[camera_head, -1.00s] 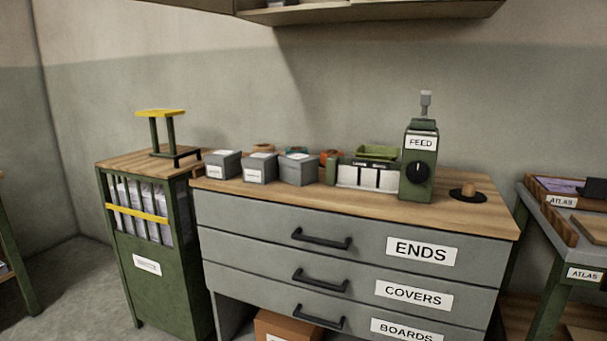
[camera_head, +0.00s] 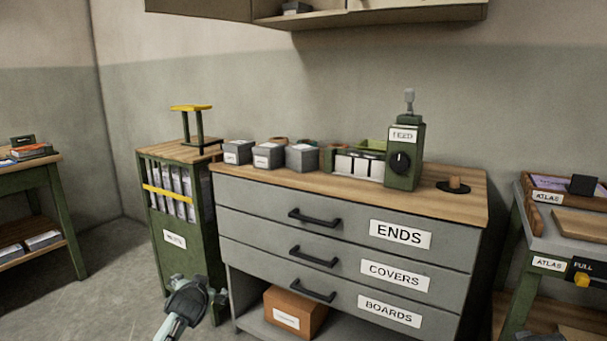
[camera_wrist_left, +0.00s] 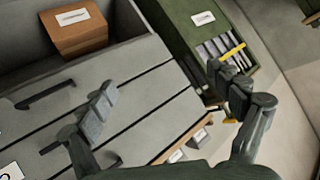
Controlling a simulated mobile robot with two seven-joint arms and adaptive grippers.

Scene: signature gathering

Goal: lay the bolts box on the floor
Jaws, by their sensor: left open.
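A brown box (camera_head: 295,314) with a white label sits on the low open shelf under the drawers; it also shows at the upper left of the left wrist view (camera_wrist_left: 75,30). Three small grey boxes, left (camera_head: 237,152), middle (camera_head: 268,157) and right (camera_head: 302,159), stand on the cabinet top. The labels are too small to read, so I cannot tell which is the bolts box. My left gripper (camera_head: 198,287) is open and empty in front of the green cabinet, left of the brown box. Its spread fingers show in the left wrist view (camera_wrist_left: 168,92).
The drawer cabinet (camera_head: 344,245) has handles sticking out, labelled ENDS, COVERS and BOARDS. A green FEED device (camera_head: 404,160) stands on top. Bare floor (camera_head: 115,285) lies left of the green cabinet.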

